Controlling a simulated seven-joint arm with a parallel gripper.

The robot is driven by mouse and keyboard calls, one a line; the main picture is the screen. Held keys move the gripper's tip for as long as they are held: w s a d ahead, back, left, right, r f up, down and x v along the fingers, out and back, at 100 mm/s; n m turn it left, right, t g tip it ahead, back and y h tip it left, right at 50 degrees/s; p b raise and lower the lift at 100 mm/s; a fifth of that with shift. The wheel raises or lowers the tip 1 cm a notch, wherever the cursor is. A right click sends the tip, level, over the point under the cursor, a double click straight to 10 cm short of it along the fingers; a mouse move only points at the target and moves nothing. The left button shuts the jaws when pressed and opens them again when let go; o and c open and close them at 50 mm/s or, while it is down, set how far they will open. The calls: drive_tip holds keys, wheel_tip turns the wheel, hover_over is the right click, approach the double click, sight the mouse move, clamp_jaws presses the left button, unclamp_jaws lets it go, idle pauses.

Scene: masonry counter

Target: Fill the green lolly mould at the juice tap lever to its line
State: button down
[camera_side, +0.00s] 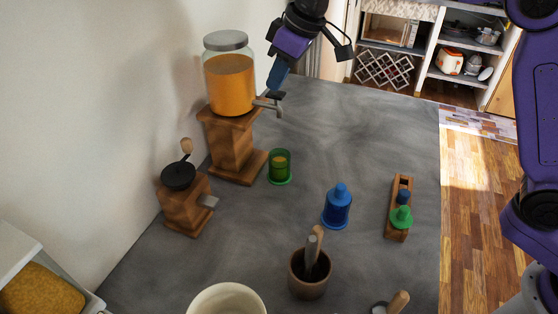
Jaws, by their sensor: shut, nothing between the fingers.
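The green lolly mould (280,169) stands upright on the counter, below and slightly right of the juice tap. It is see-through and shows a yellowish-orange content; its fill line cannot be made out. The juice dispenser (229,84) is a glass jar of orange juice with a grey lid, on a wooden stand (231,146). Its tap lever (268,103) sticks out to the right. My gripper (277,91) is shut and empty, pointing down just above the tap end. Whether it touches the lever cannot be told.
A blue mould (337,208) stands to the right. A wooden rack (398,231) holds green and blue pieces. A coffee grinder (184,205) stands left. A brown pot (308,281) with tools and a pale bowl (227,300) are in front. The counter's back right is clear.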

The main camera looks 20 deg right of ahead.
drive_tip(key=shift+f, duration=0.65)
drive_tip(key=shift+r, duration=2.55)
drive_tip(key=s+d+f+n+g+h, duration=0.1)
drive_tip(key=s+d+f, duration=0.3)
drive_tip(key=s+d, duration=0.4)
drive_tip(key=s+d+f+n+g+h, duration=0.1)
drive_tip(key=s+d+f, duration=0.4)
drive_tip(key=s+d, duration=0.4)
drive_tip(key=s+d+f+n+g, duration=0.1)
drive_tip(key=s+d+f, duration=0.4)
drive_tip(key=s, duration=1.5)
drive_tip(key=d, duration=0.3)
drive_tip(key=shift+d+n+h, duration=0.2)
drive_tip(key=shift+n+h, duration=0.1)
drive_tip(key=shift+h, duration=0.1)
